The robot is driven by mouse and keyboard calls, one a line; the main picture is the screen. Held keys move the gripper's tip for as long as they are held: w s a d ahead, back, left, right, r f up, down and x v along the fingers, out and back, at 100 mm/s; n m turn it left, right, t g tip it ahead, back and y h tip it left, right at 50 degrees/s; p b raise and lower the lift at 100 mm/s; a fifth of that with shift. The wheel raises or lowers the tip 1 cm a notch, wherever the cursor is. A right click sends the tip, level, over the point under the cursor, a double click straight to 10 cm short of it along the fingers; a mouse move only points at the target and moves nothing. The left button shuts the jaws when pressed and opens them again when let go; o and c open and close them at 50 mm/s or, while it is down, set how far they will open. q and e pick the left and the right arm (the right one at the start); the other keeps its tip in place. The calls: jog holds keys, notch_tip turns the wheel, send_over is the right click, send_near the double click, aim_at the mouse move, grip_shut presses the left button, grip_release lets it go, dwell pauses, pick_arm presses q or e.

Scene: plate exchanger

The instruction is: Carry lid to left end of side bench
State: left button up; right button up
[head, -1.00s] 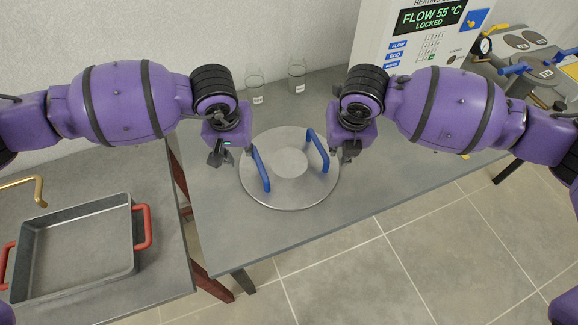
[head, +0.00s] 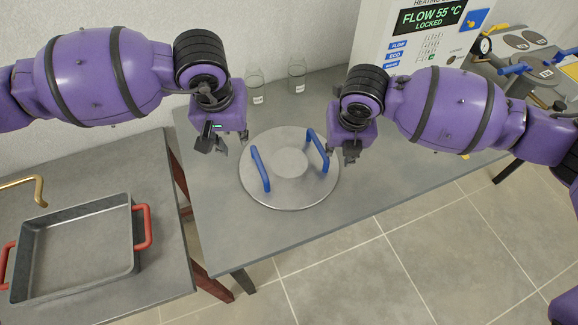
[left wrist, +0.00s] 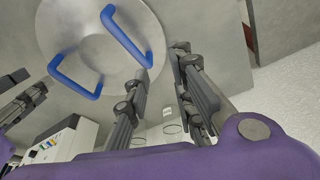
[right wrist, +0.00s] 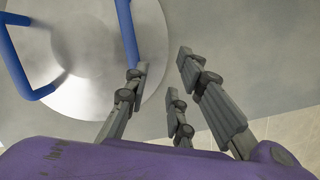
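The lid (head: 289,197) is a round grey metal disc with two upright blue handles. It lies flat on the grey side bench (head: 235,240), near the bench's left end. It also shows in the left wrist view (left wrist: 85,42) and the right wrist view (right wrist: 85,95). My left gripper (head: 226,147) is open and empty, above and to the left of the left blue handle (head: 260,168). My right gripper (head: 345,154) is open and empty, just right of the right blue handle (head: 318,150). Neither gripper touches a handle.
A grey tray with red handles (head: 72,285) stands on another table to the left, beside a brass tap (head: 38,190). Two glass beakers (head: 256,90) (head: 297,75) stand behind the lid. A heating unit (head: 400,45) reading "FLOW 55 °C LOCKED" stands at the back right.

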jog(key=shift+r, duration=0.2)
pick_arm(q)
jog(key=v, duration=0.5)
pick_arm(e)
jog(key=v, duration=1.1)
jog(key=shift+s+r, duration=0.2)
jog(key=shift+r, duration=0.05)
pick_arm(q)
jog(key=shift+f, duration=0.1)
pick_arm(e)
jog(key=shift+f, duration=0.1)
